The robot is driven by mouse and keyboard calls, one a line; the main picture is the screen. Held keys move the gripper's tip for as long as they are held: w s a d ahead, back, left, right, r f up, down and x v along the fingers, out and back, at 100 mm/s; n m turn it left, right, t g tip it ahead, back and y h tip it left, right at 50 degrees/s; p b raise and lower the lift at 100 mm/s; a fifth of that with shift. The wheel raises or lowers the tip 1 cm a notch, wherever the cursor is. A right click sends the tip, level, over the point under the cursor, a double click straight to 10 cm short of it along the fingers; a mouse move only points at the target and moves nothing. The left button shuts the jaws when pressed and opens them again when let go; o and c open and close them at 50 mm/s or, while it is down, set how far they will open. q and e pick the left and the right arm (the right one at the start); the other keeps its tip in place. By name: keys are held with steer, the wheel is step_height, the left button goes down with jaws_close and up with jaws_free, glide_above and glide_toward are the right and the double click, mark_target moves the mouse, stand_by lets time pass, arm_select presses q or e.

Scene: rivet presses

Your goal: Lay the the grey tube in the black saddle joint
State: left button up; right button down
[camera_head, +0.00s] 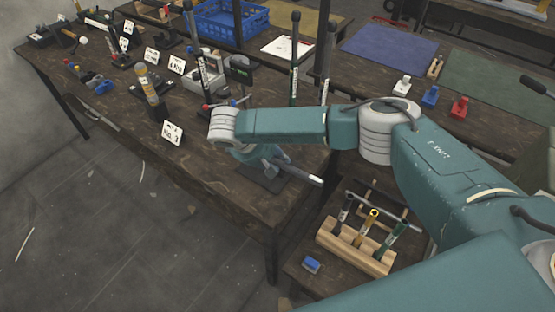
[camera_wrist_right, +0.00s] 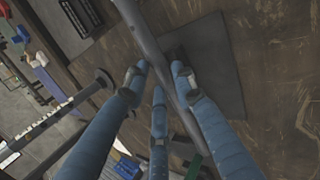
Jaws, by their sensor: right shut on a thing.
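My right gripper (camera_head: 268,163) is over the front right part of the wooden bench. It is shut on the grey tube (camera_head: 305,174), whose pale end sticks out to the right past the bench edge. In the right wrist view, the tube (camera_wrist_right: 146,36) runs slanting between the fingertips of my right gripper (camera_wrist_right: 160,75). A dark square plate (camera_wrist_right: 225,70) lies on the bench beneath; it also shows in the head view (camera_head: 255,179). A dark shape beside the tube on this plate may be the black saddle joint, but the tube and fingers partly hide it. My left gripper is not in view.
A wooden rack (camera_head: 345,245) with upright tools stands on a lower table at the right. A blue block (camera_head: 311,264) lies near it. Presses and number cards, such as the No. 3 card (camera_head: 172,132), stand to the left. A tall black-handled lever (camera_head: 294,60) rises behind my arm.

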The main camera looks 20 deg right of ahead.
steer(key=c, duration=1.3)
jaws_free()
steer(key=shift+s+f, duration=0.5)
steer(key=shift+f, duration=0.4)
steer(key=shift+c, duration=0.2)
steer(key=shift+w+f, duration=0.15)
steer(key=shift+w, duration=0.3)
steer(key=shift+d, duration=0.1)
steer(key=shift+r, duration=0.2)
